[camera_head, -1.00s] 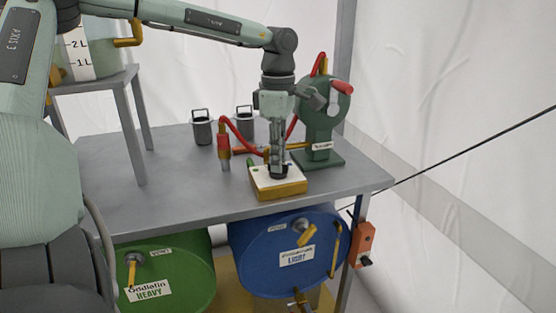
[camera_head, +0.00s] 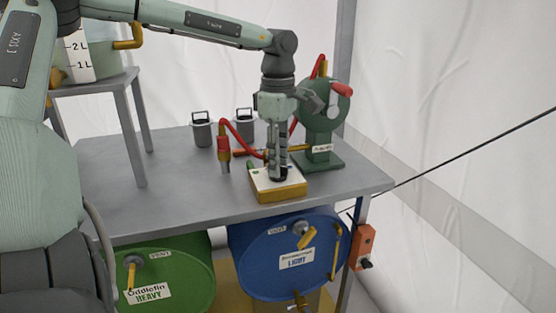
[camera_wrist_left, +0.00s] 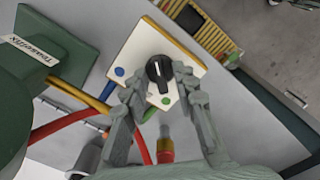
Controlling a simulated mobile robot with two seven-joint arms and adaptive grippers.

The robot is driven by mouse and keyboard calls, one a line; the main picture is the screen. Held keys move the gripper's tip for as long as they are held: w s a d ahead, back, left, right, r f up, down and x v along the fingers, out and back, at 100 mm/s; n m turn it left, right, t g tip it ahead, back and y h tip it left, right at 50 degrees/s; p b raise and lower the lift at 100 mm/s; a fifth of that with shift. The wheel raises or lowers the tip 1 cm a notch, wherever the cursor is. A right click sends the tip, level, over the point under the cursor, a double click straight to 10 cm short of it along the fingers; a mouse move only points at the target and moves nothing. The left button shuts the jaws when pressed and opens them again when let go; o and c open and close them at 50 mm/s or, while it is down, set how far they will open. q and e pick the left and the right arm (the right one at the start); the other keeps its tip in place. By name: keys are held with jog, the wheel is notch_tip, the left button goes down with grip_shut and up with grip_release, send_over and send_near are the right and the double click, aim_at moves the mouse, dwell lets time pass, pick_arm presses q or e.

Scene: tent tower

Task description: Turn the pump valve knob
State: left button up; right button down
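The pump valve knob (camera_wrist_left: 157,70) is a round black knob with a white line. It sits on a white-topped box with yellow sides (camera_head: 282,190) near the table's front edge. A blue dot and a green dot mark the box top beside it in the left wrist view. My left gripper (camera_head: 277,176) points straight down over the box. In the left wrist view its two fingertips (camera_wrist_left: 160,77) are on opposite sides of the knob and look closed against it. In the head view the fingers mostly hide the knob. My right gripper is not in view.
A green pump stand (camera_head: 322,125) with a red handle stands just right of my gripper. A red hose and a red nozzle (camera_head: 223,150) are left of the box. Two metal canisters (camera_head: 202,132) stand behind. Green and blue drums (camera_head: 290,262) lie below the table (camera_head: 150,200).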

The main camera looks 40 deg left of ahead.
pick_arm(q)
jog(key=shift+r, duration=0.15)
notch_tip(320, 180, up, 12)
dwell(0.6)
jog(key=shift+f, duration=0.2)
